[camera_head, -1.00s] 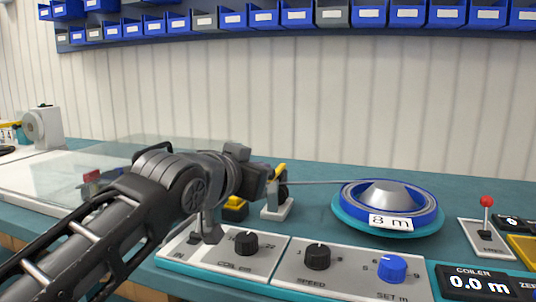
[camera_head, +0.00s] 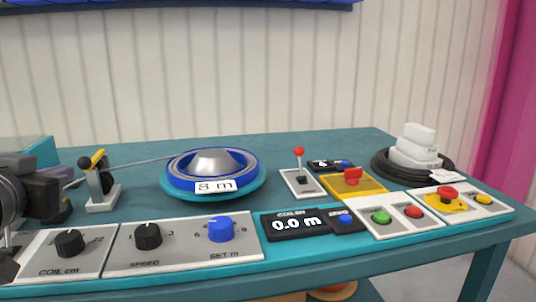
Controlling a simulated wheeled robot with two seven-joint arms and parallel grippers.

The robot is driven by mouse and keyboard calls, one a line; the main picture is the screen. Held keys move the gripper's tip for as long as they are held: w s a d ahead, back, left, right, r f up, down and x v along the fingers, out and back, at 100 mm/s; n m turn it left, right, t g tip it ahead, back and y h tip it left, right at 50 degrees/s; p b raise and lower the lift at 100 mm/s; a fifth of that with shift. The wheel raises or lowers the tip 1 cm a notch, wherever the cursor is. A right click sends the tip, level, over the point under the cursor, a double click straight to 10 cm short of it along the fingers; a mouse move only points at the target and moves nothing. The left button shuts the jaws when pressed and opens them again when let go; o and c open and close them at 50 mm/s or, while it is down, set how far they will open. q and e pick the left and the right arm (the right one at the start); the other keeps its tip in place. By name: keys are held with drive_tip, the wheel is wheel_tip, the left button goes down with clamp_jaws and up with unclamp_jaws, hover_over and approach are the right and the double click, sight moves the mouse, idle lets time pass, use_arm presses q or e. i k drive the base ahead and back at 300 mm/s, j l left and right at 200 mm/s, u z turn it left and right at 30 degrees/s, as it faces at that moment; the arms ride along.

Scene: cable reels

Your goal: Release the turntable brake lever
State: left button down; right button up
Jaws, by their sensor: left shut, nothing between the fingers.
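The lever with a red ball knob (camera_head: 299,152) stands roughly upright on a small pale plate (camera_head: 312,190), right of the turntable. The turntable (camera_head: 180,196) is a teal disc carrying a blue reel (camera_head: 250,172) with a grey cone and an "8 m" tag. My left gripper (camera_head: 72,184) is at the far left edge, partly cut off, shut and empty. It is well left of the lever, beside the small stand with a yellow-topped arm. My right gripper is not in view.
A cable runs from the yellow-topped stand (camera_head: 103,188) to the reel. Front panels hold black knobs (camera_head: 147,236), a blue knob (camera_head: 220,229) and a "0.0 m" display (camera_head: 297,225). Right are a red switch on a yellow plate (camera_head: 347,190), push buttons, and a black coil (camera_head: 379,163) with white blocks.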

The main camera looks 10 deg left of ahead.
sight(299, 151)
drive_tip(key=k+l, duration=0.2)
drive_tip(key=k, duration=0.25)
drive_tip(key=k+l, duration=0.2)
drive_tip(key=k, duration=0.3)
